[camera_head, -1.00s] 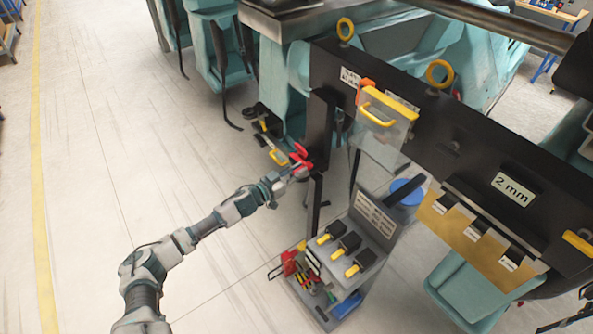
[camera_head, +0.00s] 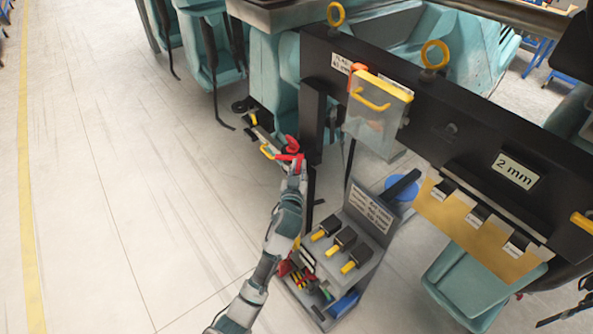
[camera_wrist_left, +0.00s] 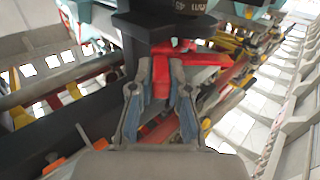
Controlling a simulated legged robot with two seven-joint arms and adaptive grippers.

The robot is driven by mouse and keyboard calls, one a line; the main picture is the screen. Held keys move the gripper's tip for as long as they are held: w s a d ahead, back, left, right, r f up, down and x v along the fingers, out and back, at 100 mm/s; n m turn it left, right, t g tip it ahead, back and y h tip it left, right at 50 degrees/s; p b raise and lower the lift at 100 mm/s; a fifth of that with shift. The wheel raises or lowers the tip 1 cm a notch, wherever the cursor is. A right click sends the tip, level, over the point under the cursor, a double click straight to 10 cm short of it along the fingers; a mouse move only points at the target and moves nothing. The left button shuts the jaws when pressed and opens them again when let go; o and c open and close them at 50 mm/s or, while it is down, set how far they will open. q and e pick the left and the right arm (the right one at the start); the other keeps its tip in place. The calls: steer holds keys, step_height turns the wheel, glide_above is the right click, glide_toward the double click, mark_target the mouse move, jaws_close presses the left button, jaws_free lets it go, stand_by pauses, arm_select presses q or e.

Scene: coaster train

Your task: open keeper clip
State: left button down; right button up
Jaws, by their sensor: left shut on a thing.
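The red part that looks like the keeper clip (camera_head: 291,146) sits at the lower end of a dark upright post (camera_head: 313,125), left of the long black beam. My left gripper (camera_head: 296,166) reaches up to it from below. In the left wrist view my left gripper (camera_wrist_left: 160,95) has its two fingers on either side of a red tab, shut on it. The red clip (camera_wrist_left: 205,60) also extends right there, just under a black block (camera_wrist_left: 165,25). Its far side is hidden. My right gripper is not in view.
A clear box with a yellow handle (camera_head: 378,115) hangs on the black beam (camera_head: 450,130). A grey tool stand (camera_head: 372,212) with several yellow-handled tools is close right of my left forearm. A yellow handle (camera_head: 266,151) is left of the clip. The floor at left is clear.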

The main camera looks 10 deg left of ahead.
arm_select(q)
steer(key=shift+d+f+n+y+b, duration=0.3)
steer(key=shift+f+y, duration=0.1)
steer(key=shift+y, duration=0.2)
steer(key=shift+a, duration=0.1)
steer(key=c, duration=1.3)
jaws_free()
steer(key=shift+o, duration=0.9)
steer(key=shift+w+r, duration=0.1)
steer(key=shift+r, duration=0.1)
steer(key=s+d, duration=0.1)
steer(key=s, duration=1.1)
steer(key=shift+d, duration=0.25)
steer(key=shift+w, duration=0.1)
